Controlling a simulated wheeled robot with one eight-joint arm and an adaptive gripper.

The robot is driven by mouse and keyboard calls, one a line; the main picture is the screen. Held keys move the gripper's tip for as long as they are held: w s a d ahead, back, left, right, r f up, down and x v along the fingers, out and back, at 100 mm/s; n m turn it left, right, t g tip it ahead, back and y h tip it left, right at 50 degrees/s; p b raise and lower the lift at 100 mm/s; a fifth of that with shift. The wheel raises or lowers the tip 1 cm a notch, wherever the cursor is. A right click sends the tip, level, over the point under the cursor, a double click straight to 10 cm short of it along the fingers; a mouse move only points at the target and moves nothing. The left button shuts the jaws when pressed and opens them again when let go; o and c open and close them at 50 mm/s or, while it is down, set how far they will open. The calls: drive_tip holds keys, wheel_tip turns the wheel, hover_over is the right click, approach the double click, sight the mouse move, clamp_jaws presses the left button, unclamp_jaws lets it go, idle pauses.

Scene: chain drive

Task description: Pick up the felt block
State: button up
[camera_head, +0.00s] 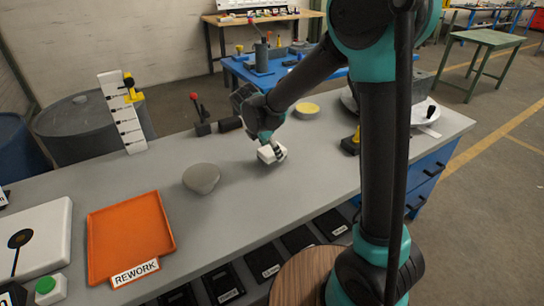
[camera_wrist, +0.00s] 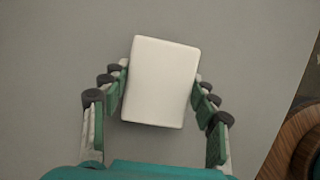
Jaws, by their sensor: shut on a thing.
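The felt block (camera_wrist: 161,82) is a white block with rounded corners. In the wrist view it sits between the two fingers of my gripper (camera_wrist: 160,92), which are shut on its left and right sides. In the head view the white block (camera_head: 266,154) shows under my gripper (camera_head: 272,150), near the middle of the grey bench. Its far side is partly hidden by the fingers. I cannot tell whether it touches the bench top or is just above it.
A grey rounded object (camera_head: 201,178) lies left of the block on the bench (camera_head: 240,215). An orange REWORK tray (camera_head: 130,235) is at the front left. A round yellow-topped item (camera_head: 307,109) and a red-knobbed lever (camera_head: 198,115) stand behind.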

wheel_tip(320, 180, up, 17)
idle(0.4)
drive_tip(key=o, duration=0.5)
drive_tip(key=shift+c, duration=1.4)
drive_tip(key=shift+w, duration=0.1)
